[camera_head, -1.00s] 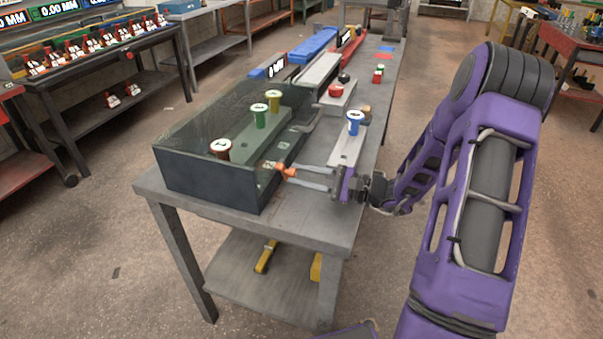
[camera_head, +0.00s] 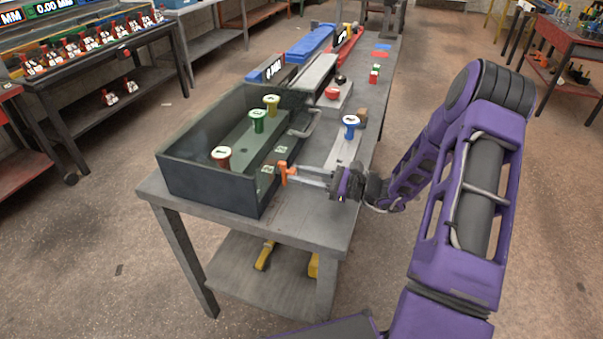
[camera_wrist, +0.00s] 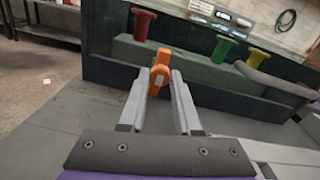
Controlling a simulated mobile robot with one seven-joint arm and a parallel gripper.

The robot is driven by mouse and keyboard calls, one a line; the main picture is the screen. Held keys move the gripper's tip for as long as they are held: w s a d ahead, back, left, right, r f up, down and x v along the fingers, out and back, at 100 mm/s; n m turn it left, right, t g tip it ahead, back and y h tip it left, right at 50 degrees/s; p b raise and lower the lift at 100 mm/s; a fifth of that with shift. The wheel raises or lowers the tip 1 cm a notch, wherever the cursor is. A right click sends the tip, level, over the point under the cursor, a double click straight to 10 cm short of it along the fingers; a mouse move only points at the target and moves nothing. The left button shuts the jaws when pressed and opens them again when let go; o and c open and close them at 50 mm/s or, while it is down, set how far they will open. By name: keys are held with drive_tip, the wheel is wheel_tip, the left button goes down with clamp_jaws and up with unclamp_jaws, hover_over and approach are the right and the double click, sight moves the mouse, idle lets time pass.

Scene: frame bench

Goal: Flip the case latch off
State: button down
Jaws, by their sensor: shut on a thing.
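The case (camera_head: 205,190) is a dark box on the near end of the grey bench, with a see-through top. Brown, green and yellow knobs stand inside it. The orange latch (camera_head: 284,172) is on the case's right side, and in the wrist view (camera_wrist: 160,72) it stands against the case wall. My gripper (camera_head: 296,175) reaches in from the right. Its two grey fingers (camera_wrist: 162,85) are shut on the latch. The fingers hide part of the latch's lower end.
A bent grey handle (camera_head: 306,124) sticks out from the case's right side, beyond the latch. A red button (camera_head: 332,93) is farther back. The bench (camera_head: 290,222) is clear in front of my gripper.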

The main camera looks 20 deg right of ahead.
drive_tip(key=c, duration=0.6)
unclamp_jaws()
drive_tip(key=shift+d, duration=0.1)
drive_tip(key=v, duration=1.7)
drive_tip(key=shift+s, duration=0.15)
